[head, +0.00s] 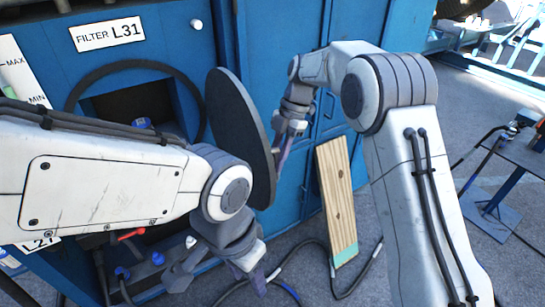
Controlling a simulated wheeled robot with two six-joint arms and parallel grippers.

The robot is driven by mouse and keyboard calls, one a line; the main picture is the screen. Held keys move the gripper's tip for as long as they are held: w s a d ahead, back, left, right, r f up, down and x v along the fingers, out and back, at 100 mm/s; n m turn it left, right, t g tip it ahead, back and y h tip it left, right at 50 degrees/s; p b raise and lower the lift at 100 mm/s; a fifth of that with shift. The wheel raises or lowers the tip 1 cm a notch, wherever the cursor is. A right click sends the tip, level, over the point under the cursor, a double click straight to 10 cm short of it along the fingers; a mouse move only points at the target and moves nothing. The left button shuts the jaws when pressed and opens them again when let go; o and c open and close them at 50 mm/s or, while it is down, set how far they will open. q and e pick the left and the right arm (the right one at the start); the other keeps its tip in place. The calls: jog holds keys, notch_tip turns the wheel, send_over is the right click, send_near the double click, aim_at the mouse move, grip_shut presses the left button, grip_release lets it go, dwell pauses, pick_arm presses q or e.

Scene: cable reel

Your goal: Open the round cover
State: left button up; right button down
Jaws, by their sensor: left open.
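The round cover (236,130) is a dark grey disc. It stands swung out from the blue cabinet and shows at a steep angle. The round opening, with its dark ring (178,72), is uncovered at its left, and a blue cap (142,122) shows inside. My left gripper (247,274) is open, low in front of the cabinet and below the cover; my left forearm hides part of the opening. My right gripper (282,151) is at the cover's right edge. I cannot tell whether it touches the cover, nor whether its jaws are open.
A wooden board (337,200) leans against the cabinet (290,60). Black hoses (345,288) lie on the grey floor. Below my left forearm are a red lever (131,234) and blue fittings. A blue stand (500,175) is at the right.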

jog(key=w+d+p, duration=0.3)
jog(key=w+d, duration=0.1)
jog(key=w, duration=0.1)
jog(key=shift+d+n+p, duration=0.3)
jog(key=shift+p, duration=0.05)
jog(key=shift+w, duration=0.1)
jog(key=c, duration=0.8)
grip_release()
jog(key=shift+d, duration=0.1)
jog(key=shift+r, duration=0.15)
